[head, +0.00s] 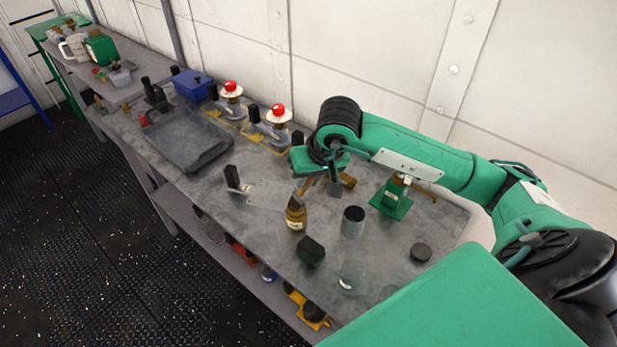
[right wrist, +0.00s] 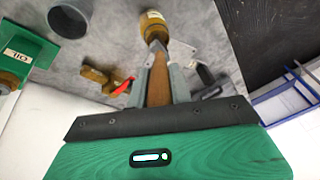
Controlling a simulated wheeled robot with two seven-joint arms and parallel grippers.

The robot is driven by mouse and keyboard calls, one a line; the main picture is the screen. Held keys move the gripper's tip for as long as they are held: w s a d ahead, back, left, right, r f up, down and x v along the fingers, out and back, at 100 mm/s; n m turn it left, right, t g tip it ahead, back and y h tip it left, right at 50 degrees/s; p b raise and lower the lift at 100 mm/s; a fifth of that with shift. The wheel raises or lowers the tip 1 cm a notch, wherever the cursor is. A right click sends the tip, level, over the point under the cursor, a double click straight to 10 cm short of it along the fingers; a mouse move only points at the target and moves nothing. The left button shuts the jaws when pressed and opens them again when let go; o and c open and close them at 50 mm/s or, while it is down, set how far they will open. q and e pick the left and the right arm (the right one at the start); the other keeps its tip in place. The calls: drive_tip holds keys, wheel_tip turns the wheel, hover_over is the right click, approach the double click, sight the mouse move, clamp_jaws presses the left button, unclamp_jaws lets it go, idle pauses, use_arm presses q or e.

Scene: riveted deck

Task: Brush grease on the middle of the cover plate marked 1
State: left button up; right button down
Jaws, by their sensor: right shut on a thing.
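My right gripper (head: 328,183) is over the right half of the grey bench. It is shut on a brown wooden brush handle, which also shows between the fingers in the right wrist view (right wrist: 158,82). The handle slants down to an amber jar with a pale label (head: 296,217), also in the right wrist view (right wrist: 153,27). The brush's lower end is at the jar's mouth; its bristles are hidden. A thin light-grey plate (head: 265,196) lies left of the jar. I cannot read a 1 on any plate. My left gripper is not in view.
A dark cup (head: 353,224), a dark green block (head: 311,251), a clear glass (head: 350,275) and a green oil stand (head: 391,203) surround the jar. Two red-knobbed fittings (head: 231,88) (head: 278,113) stand along the back. A dark tray (head: 188,143) lies further left.

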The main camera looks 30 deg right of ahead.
drive_tip(key=shift+f+b, duration=0.35)
drive_tip(key=shift+b, duration=0.05)
idle(0.6)
drive_tip(key=shift+s+f+b, duration=0.1)
drive_tip(key=shift+f+b, duration=0.05)
drive_tip(key=shift+b, duration=0.4)
idle(1.3)
idle(0.5)
wheel_tip(320, 180, up, 2)
drive_tip(key=shift+r+p, duration=0.1)
drive_tip(key=shift+p, duration=0.35)
drive_tip(key=shift+r+p, duration=0.85)
drive_tip(key=shift+r, duration=1.65)
